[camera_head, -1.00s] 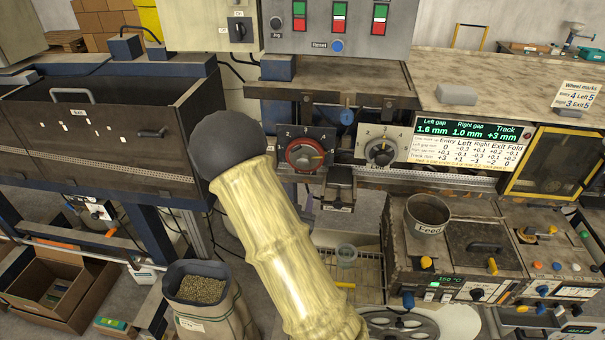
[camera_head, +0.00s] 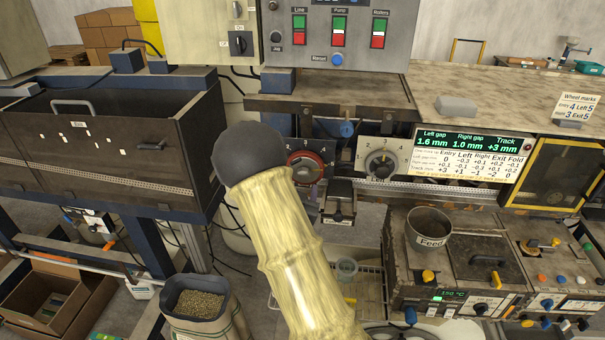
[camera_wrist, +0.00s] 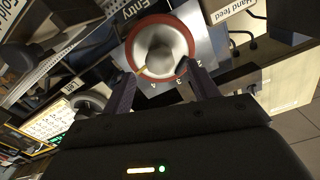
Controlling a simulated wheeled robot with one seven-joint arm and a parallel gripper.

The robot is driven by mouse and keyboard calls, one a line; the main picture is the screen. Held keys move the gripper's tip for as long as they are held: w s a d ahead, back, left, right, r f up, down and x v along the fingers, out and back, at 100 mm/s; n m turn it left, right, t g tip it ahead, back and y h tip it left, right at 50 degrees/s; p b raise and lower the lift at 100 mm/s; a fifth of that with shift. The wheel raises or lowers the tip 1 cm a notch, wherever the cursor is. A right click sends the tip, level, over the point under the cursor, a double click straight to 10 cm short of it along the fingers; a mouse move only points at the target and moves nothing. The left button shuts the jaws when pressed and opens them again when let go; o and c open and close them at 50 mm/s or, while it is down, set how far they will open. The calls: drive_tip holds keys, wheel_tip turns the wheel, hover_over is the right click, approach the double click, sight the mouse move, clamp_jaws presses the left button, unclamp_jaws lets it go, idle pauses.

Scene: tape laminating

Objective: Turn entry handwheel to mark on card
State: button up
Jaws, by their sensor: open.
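The entry handwheel (camera_head: 321,166) has a red rim and a dark plate, and my arm partly covers it in the head view. In the wrist view the red-rimmed handwheel (camera_wrist: 161,19) has a pale hub and a small yellow mark at its lower left. Numbers 2, 3 and 4 show on its plate, beside the word Entry. My gripper (camera_wrist: 158,72) is open, its two dark fingers at the near side of the wheel; contact cannot be told. The wheel marks card (camera_head: 576,107) stands at the right and reads Entry 4, Left 5, Right 3, Exit 5.
A second handwheel (camera_head: 380,164) on a pale plate sits just right of the entry wheel; it also shows in the wrist view (camera_wrist: 88,101). A green display (camera_head: 470,141) reads the gaps and track. A button panel (camera_head: 338,35) stands above, and a feed pot (camera_head: 428,228) below right.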

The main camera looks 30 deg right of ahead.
sight(303, 178)
drive_tip(key=shift+p+x, duration=0.85)
drive_tip(key=shift+x, duration=1.5)
drive_tip(key=shift+c, duration=0.3)
drive_tip(key=c, duration=0.9)
drive_tip(key=shift+f+n+b, duration=0.1)
drive_tip(key=shift+n+b, duration=0.3)
drive_tip(key=shift+b, duration=0.15)
drive_tip(key=n+b, duration=0.2)
drive_tip(key=shift+f+n, duration=0.1)
drive_tip(key=shift+n, duration=0.2)
drive_tip(key=shift+n+b, duration=1.5)
drive_tip(key=shift+n, duration=0.7)
